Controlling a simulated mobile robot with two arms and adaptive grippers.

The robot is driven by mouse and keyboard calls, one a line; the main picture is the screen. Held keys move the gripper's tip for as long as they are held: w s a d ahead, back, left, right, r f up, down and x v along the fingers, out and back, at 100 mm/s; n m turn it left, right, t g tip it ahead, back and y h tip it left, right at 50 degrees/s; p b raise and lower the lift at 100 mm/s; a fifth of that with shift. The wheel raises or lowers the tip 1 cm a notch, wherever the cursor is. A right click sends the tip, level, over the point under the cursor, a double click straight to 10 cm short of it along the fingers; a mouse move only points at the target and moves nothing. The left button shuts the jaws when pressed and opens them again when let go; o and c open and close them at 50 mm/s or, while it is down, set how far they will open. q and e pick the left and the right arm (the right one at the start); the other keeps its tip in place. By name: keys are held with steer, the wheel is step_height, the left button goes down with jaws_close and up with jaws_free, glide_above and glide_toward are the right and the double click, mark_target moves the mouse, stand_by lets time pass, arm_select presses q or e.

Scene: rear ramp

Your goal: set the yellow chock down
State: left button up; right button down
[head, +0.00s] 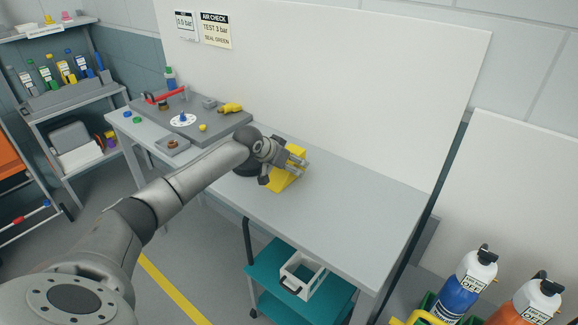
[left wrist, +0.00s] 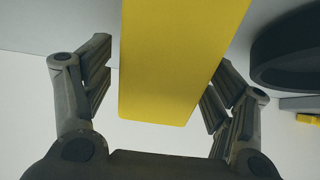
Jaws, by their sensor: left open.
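The yellow chock (head: 287,181) is on the grey workbench (head: 345,215) near its middle, and it appears to rest on the top. My left gripper (head: 293,160) is at the chock, with its fingers open on either side of it. In the left wrist view the chock (left wrist: 180,60) stands between the spread fingers. A gap shows at the left finger, while the right finger is close to the chock's side; I cannot tell whether it touches. The gripper hides part of the chock in the head view. My right gripper is not in view.
A dark round object (left wrist: 290,55) lies close beside the chock. A grey board (head: 222,125) with small parts is at the bench's left end. A white panel (head: 340,80) stands behind. The bench's right part is clear. A teal shelf (head: 275,285) is below.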

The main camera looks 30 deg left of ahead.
arm_select(q)
steer(key=shift+c, duration=0.2)
steer(key=c, duration=1.4)
steer(key=shift+r, duration=0.1)
steer(key=shift+c, duration=1.2)
